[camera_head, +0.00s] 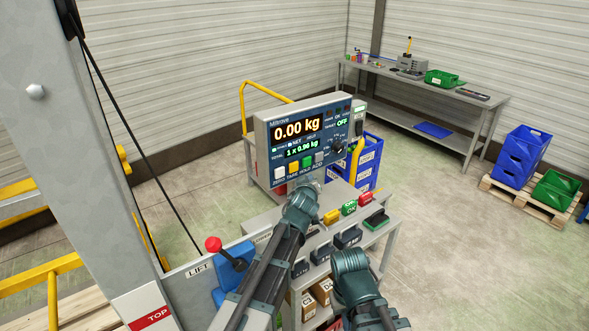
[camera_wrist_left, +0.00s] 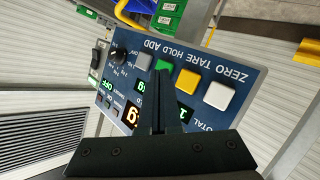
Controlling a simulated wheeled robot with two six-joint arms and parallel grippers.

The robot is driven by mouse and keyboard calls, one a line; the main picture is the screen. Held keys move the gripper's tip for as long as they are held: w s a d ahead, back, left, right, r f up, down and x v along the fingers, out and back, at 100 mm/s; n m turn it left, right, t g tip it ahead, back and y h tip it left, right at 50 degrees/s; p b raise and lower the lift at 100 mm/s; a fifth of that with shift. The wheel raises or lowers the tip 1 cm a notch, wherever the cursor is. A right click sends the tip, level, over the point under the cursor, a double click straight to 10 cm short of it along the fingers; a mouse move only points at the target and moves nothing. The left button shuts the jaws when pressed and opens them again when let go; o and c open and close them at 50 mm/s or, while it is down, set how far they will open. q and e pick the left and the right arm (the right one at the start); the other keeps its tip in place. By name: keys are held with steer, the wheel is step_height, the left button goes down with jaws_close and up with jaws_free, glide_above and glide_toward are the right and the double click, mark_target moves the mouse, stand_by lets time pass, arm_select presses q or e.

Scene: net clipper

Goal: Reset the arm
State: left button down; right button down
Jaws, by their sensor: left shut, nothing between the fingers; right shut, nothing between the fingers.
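My left arm reaches up the middle of the head view. Its gripper (camera_wrist_left: 166,102) is shut and empty in the left wrist view, in front of the button panel. The weighing display (camera_head: 302,140) reads 0.00 kg, with 1 x 0.96 kg below. Its white, yellow, green and grey buttons also show in the left wrist view, where the display panel (camera_wrist_left: 205,122) appears upside down. I cannot tell whether the fingertips touch it. My right arm (camera_head: 355,280) is bent at the lower middle of the head view; its gripper is not visible.
A grey stand (camera_head: 385,235) below the display holds several dark blocks and small coloured items. A red-knobbed lever (camera_head: 213,244) stands beside the lift post. Blue crates (camera_head: 521,155) sit on a pallet at right. The floor between is clear.

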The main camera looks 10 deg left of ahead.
stand_by(0.4)
arm_select(q)
steer(key=s+d+f+m+g+b, duration=0.1)
steer(key=s+f+m+g+b, duration=0.5)
steer(key=s+f, duration=1.2)
steer(key=s+d+f+m+g, duration=0.1)
steer(key=s+g, duration=0.3)
steer(key=s, duration=0.6)
steer(key=s+f+m+g, duration=0.2)
steer(key=s+g, duration=0.2)
steer(key=s, duration=0.5)
steer(key=shift+s+d+m+g+y, duration=0.3)
steer(key=shift+s+d+g, duration=0.05)
steer(key=shift+g, duration=0.05)
steer(key=shift+w, duration=0.1)
